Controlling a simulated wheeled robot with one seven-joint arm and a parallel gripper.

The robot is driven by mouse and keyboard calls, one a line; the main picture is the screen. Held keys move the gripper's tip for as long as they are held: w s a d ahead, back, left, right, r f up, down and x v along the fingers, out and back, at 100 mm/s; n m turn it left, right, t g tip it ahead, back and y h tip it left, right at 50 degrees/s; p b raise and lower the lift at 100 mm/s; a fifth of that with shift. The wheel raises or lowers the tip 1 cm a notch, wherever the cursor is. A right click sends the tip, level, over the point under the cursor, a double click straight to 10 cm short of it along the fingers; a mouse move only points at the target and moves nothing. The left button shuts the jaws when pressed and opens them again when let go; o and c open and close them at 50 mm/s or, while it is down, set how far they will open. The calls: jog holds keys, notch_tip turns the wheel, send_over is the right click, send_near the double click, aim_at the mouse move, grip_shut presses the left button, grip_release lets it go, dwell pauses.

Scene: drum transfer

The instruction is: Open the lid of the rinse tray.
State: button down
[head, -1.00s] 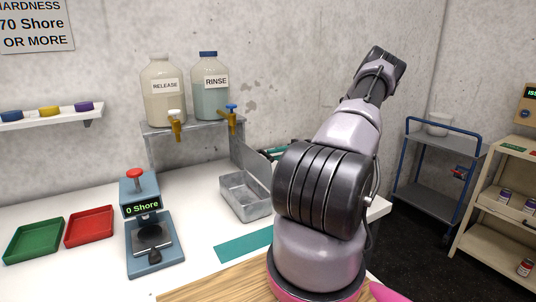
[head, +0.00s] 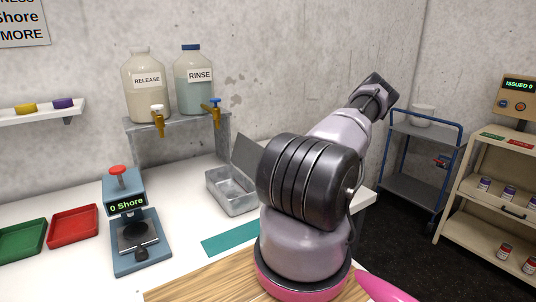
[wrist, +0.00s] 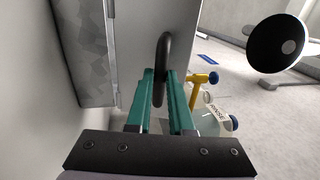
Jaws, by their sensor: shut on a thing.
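The rinse tray (head: 232,201) is an open-topped grey metal box on the white bench in the head view. Its flat grey lid (head: 257,157) stands steeply raised at the tray's back right side, and the inside of the tray shows. In the wrist view, the teal fingers of my gripper (wrist: 161,80) are shut on the dark loop handle (wrist: 164,43) of the lid, whose pale grey face (wrist: 135,35) fills the upper middle. In the head view my gripper is hidden behind my arm.
The RINSE jar (head: 194,92) with its blue-handled tap (head: 212,112) and the RELEASE jar (head: 145,95) stand on a shelf behind the tray. A hardness tester (head: 135,235) and red tray (head: 73,226) are left. A blue cart (head: 422,160) stands right.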

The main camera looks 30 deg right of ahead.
jog(key=shift+s+a+f, duration=0.15)
jog(key=shift+a+f, duration=0.1)
jog(key=shift+f, duration=0.15)
jog(key=c, duration=0.8)
grip_release()
jog(key=shift+a, duration=0.1)
jog(key=shift+r, duration=0.1)
jog(key=v, duration=1.1)
